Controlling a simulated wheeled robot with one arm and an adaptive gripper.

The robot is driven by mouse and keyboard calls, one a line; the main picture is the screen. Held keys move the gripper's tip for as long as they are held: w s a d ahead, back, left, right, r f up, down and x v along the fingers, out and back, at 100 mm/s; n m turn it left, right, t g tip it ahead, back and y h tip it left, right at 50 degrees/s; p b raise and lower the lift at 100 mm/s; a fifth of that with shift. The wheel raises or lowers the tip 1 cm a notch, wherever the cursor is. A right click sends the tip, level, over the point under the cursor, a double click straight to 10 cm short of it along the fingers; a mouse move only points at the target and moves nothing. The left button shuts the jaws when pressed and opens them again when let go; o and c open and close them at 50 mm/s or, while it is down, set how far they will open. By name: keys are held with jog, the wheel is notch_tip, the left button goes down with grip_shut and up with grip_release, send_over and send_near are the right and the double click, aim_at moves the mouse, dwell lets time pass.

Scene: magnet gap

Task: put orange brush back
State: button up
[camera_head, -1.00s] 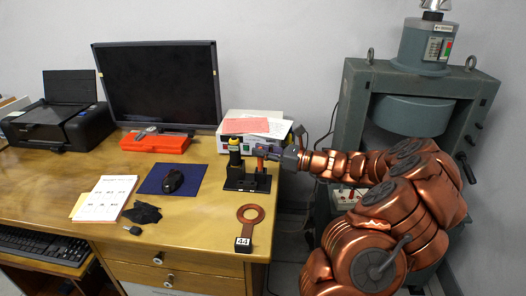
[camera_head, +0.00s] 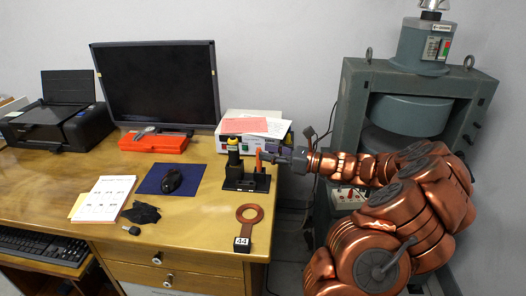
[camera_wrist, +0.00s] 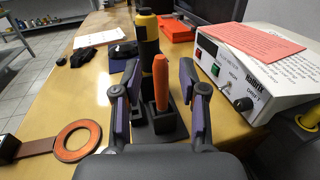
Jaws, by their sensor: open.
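The orange brush (camera_wrist: 161,80) stands upright in a black holder (camera_wrist: 164,126) on the desk; only its orange handle shows. It also shows in the head view (camera_head: 258,160), just left of my gripper (camera_head: 271,157). In the wrist view my gripper (camera_wrist: 157,88) is open, with its purple-padded fingers on either side of the handle and gaps visible. A black and yellow tool (camera_wrist: 147,45) stands in the same holder behind the brush, and it shows left of the brush in the head view (camera_head: 234,152).
A white control box (camera_wrist: 255,70) with papers stands close on the right in the wrist view. A copper ring with a handle (camera_head: 249,215) lies near the desk's front edge. A mouse (camera_head: 171,181) on a blue pad lies left of the holder. A grey magnet (camera_head: 347,115) stands right.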

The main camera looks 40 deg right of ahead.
jog(key=v, duration=0.9)
jog(key=s+a+r+n+g+y, duration=0.1)
jog(key=a+n+g, duration=0.45)
jog(key=a, duration=0.75)
jog(key=s+a+r+n+g+y, duration=0.15)
jog(key=a+n+g, duration=0.45)
jog(key=a, duration=0.7)
jog(key=s+a+f+n+g+h, duration=0.3)
jog(key=s+a+f+n+g, duration=0.15)
jog(key=s+a+n, duration=0.45)
jog(key=s+d+f+n+g+h, duration=0.1)
jog(key=s+n+h, duration=0.3)
jog(key=s, duration=0.4)
jog(key=s+d+f+n+g+h, duration=0.1)
jog(key=s+d+f+n+h, duration=0.1)
jog(key=s, duration=0.7)
jog(key=d+n+h, duration=0.1)
jog(key=n+h, duration=0.1)
jog(key=h, duration=0.1)
jog(key=shift+d+f+n+h, duration=0.2)
jog(key=shift+f+n+h, duration=0.15)
jog(key=shift+s, duration=0.1)
